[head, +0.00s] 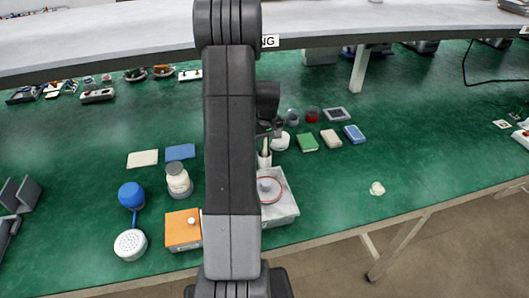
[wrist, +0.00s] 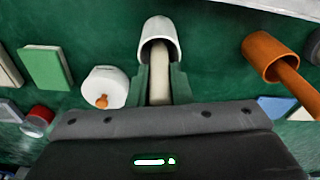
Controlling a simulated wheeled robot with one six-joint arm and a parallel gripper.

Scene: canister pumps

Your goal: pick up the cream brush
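The cream brush (wrist: 160,84) has a pale handle running into a white, cup-shaped end (wrist: 160,38) in the wrist view. In the head view the cream brush (head: 265,153) looks upright, just right of my arm. My gripper (wrist: 160,88) has one finger on each side of the pale handle, with no gap that I can see. It appears shut on the handle. In the head view my gripper (head: 266,136) is small and partly hidden by my arm. Whether the brush touches the table is hidden.
An orange handled thing (wrist: 268,58) lies right in the wrist view. A white round container (wrist: 105,88) with an orange knob is on the left. A grey tray (head: 284,214), orange box (head: 182,229) and white jar (head: 178,180) stand nearby. A shelf (head: 120,35) spans the back.

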